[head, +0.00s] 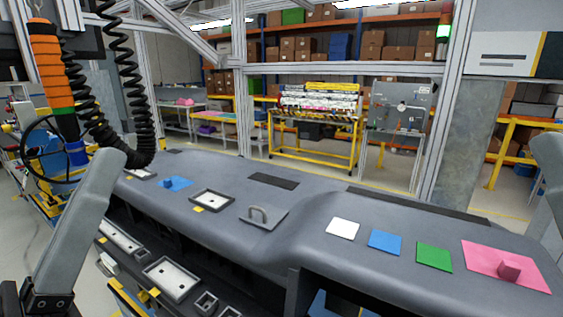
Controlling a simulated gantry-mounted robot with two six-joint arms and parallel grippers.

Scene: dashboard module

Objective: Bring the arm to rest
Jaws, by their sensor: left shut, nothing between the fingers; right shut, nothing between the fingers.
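My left arm shows as a grey link (75,235) rising from the bottom left corner, in front of the dashboard's left end. A pale grey piece of my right arm (550,165) shows at the right edge. Neither gripper can be made out in the head view, so their fingers are hidden or out of frame. The grey dashboard module (310,195) runs across the middle.
An orange tool (50,75) hangs at the left beside black coiled cables (121,60). A blue piece (175,183), a framed panel (211,198) and a grey handle (260,214) sit on the dashboard. Metal frame posts (445,100) stand behind it.

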